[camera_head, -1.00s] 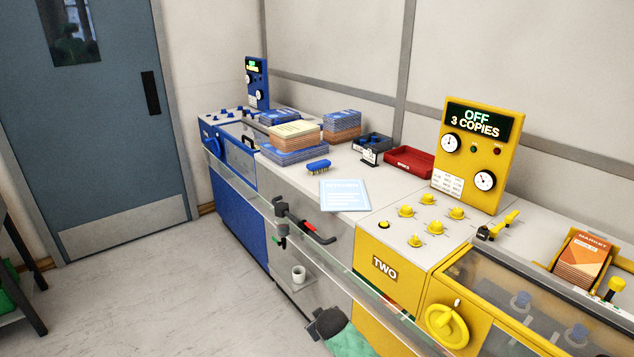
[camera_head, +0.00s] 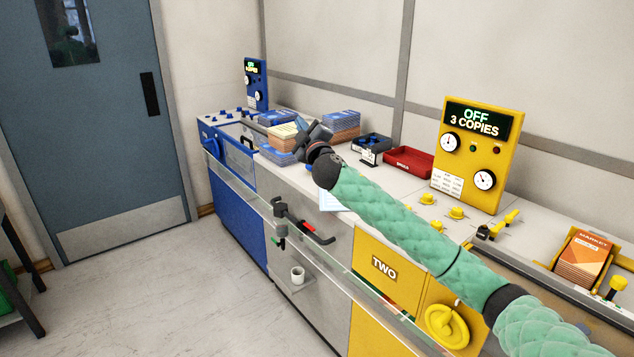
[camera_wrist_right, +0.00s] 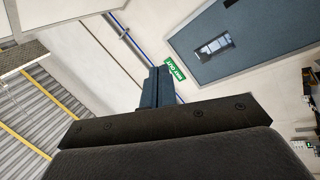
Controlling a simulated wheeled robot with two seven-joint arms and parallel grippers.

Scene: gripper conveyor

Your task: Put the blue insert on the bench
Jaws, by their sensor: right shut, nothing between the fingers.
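A light blue printed sheet (camera_head: 331,202), which may be the blue insert, lies flat at the front of the grey bench (camera_head: 384,183). Stacks of blue-covered booklets (camera_head: 341,119) stand further back, one topped with a cream-covered piece (camera_head: 281,132). My right gripper (camera_head: 308,128) is over the bench beside these stacks, above the surface. Its fingers are shut and empty, and they also show pressed together in the right wrist view (camera_wrist_right: 158,86). My left gripper is out of view.
A blue machine (camera_head: 236,153) is at the left end and a yellow machine (camera_head: 385,270) at the right. A red tray (camera_head: 408,162) and a dark bin with blue pieces (camera_head: 371,144) stand at the back. A clear guard rail runs along the front.

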